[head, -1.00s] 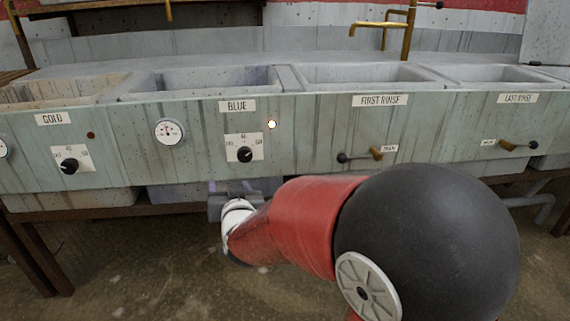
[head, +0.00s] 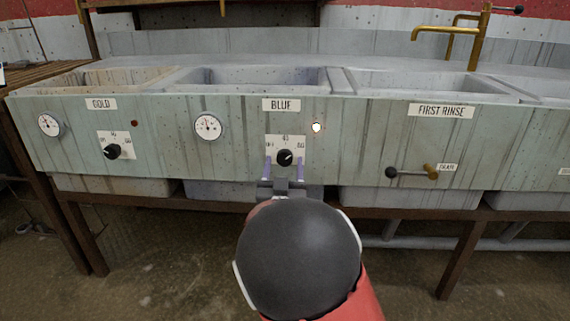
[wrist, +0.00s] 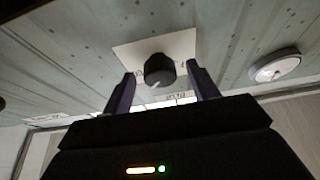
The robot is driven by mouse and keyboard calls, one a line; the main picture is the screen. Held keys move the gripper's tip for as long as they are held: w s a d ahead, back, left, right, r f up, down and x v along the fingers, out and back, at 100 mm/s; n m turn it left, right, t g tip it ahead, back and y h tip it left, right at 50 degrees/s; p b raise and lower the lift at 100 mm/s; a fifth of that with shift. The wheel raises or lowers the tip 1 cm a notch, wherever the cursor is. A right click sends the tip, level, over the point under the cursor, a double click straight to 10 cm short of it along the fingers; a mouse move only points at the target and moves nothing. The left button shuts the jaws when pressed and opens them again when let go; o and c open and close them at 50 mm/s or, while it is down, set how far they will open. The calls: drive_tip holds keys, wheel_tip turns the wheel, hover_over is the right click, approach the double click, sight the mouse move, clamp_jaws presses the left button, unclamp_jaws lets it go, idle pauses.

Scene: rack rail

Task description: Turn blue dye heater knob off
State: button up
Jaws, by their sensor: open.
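The blue dye heater knob (head: 285,158) is a black round dial on a white marked plate, under the BLUE label (head: 284,105). It also shows in the wrist view (wrist: 159,70) with a pale pointer line. In the head view the pointer looks turned to the right, away from the OFF mark on the left. A lit indicator lamp (head: 316,127) glows up and right of the knob. My gripper (head: 284,172) is open, with one finger on each side of the knob. I cannot tell whether either finger touches it.
The GOLD knob (head: 112,151) and two round gauges, one beside the BLUE plate (head: 208,127), are to the left. A drain lever (head: 411,171) sticks out to the right under FIRST RINSE. The panel around the blue knob is otherwise flat.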

drive_tip(key=shift+w+r, duration=0.2)
drive_tip(key=shift+w, duration=0.25)
drive_tip(key=c, duration=1)
drive_tip(key=shift+d, duration=0.1)
